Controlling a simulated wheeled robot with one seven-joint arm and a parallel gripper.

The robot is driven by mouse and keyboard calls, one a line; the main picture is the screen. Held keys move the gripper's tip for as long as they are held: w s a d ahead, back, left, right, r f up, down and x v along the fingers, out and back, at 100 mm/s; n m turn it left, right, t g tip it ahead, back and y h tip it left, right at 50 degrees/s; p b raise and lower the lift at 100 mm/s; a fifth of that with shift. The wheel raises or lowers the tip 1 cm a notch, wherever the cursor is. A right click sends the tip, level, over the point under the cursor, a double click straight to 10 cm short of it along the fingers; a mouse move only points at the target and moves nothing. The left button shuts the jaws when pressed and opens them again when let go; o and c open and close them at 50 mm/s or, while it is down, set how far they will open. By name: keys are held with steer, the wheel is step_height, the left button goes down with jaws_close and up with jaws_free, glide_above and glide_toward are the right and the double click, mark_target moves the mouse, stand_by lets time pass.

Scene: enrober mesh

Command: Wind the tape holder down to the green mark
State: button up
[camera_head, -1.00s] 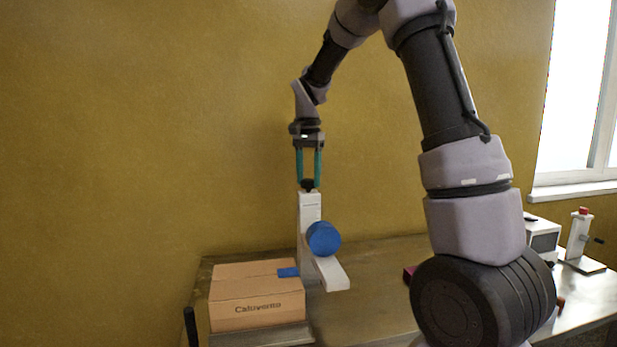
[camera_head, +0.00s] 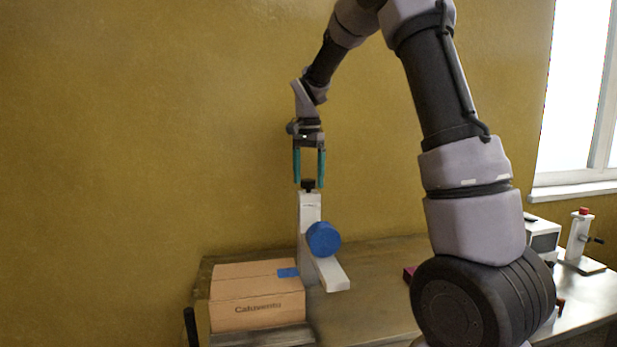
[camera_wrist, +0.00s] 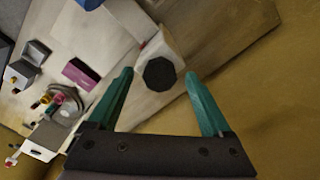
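The tape holder is a white upright post (camera_head: 309,212) with a blue tape roll (camera_head: 323,239) on its side and a white foot reaching forward. A black knob (camera_head: 308,185) tops the post; in the wrist view the knob (camera_wrist: 159,73) looks many-sided. My gripper (camera_head: 309,184) points down over the knob. Its teal fingers are open and apart, one on each side, with gaps to the knob in the wrist view (camera_wrist: 164,78). A blue tape piece (camera_head: 288,272) lies on the box beside the post. I cannot make out a green mark.
A cardboard box (camera_head: 257,296) stands left of the post on the table. A dark red block (camera_head: 409,274) lies right of it. A white device with a red top (camera_head: 580,232) stands at the far right. The table (camera_head: 372,297) is clear in front of the foot.

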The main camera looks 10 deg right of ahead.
mark_target(309, 180)
step_height(309, 180, up, 11)
stand_by(0.6)
steer(key=shift+s, duration=0.1)
steer(key=s+d+r+n+t+y, duration=0.1)
steer(key=s+d+r+n+t, duration=0.1)
steer(key=s, duration=0.5)
steer(key=s+d+r+n+t+y, duration=0.1)
steer(key=s+d+r, duration=0.15)
steer(key=s, duration=0.55)
steer(key=s+d+f+n+t, duration=0.1)
steer(key=s+f+t, duration=0.3)
steer(key=s, duration=0.7)
steer(key=shift+s+d+f+n, duration=0.25)
steer(key=shift+s+f+n, duration=0.05)
steer(key=shift+f+n, duration=0.45)
